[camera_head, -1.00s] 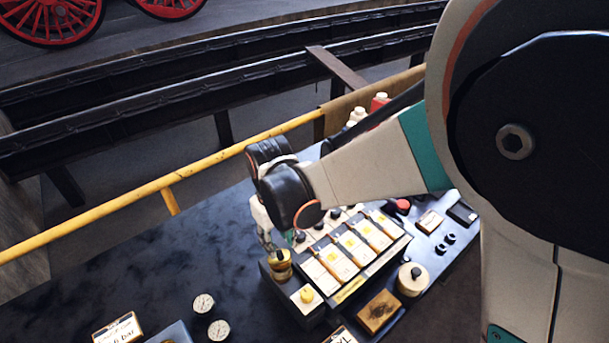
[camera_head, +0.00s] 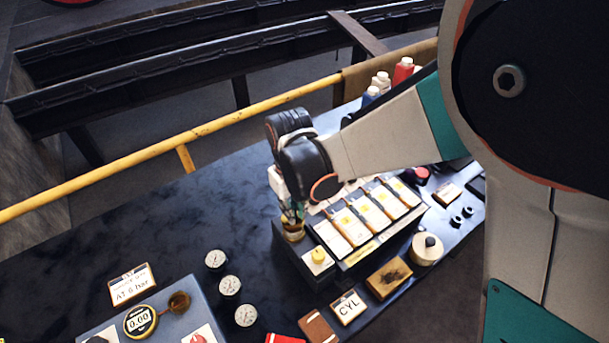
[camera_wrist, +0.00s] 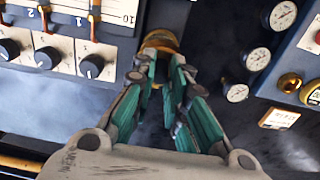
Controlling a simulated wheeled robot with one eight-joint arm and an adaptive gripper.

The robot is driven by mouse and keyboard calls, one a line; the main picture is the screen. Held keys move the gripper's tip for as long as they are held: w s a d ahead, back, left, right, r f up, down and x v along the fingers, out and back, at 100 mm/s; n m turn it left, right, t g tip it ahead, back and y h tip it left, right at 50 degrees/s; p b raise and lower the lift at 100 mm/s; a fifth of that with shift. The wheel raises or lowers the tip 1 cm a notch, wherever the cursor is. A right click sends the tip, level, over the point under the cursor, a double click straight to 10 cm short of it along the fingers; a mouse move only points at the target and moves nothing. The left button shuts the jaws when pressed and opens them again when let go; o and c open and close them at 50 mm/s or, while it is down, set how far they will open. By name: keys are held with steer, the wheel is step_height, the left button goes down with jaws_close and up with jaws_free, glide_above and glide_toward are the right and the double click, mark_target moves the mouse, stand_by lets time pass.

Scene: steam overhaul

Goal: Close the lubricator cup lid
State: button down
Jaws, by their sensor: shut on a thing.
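The brass lubricator cup (camera_head: 293,232) stands at the left end of the grey panel block on the dark bench. It also shows in the wrist view, where its brass rim (camera_wrist: 159,38) is just beyond my fingertips. My gripper (camera_head: 290,212) points down at the cup's top from above. In the wrist view my gripper (camera_wrist: 165,62) has its green-padded fingers close together at the near side of the brass, shut on what seems to be the lid. The fingers hide the lid, so its angle cannot be told.
The block carries several white label plates (camera_head: 368,212) and a yellow button (camera_head: 318,256) beside the cup. Several round gauges (camera_head: 229,285) stand to the left. A yellow rail (camera_head: 240,110) runs behind the bench. Dark bench top left of the cup is clear.

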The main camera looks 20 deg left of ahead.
steer(key=shift+s+d+f+t+y+b, duration=0.4)
steer(key=shift+f+t+y+b, duration=0.25)
steer(key=shift+b, duration=0.3)
steer(key=shift+s+d+f+t+y+b, duration=0.2)
steer(key=shift+s+d+t+y+b, duration=0.15)
steer(key=shift+t+y+b, duration=0.5)
steer(key=shift+r, duration=0.1)
steer(key=c, duration=1.6)
jaws_free()
steer(key=shift+o, duration=0.2)
steer(key=shift+w+g, duration=0.1)
steer(key=shift+g, duration=0.2)
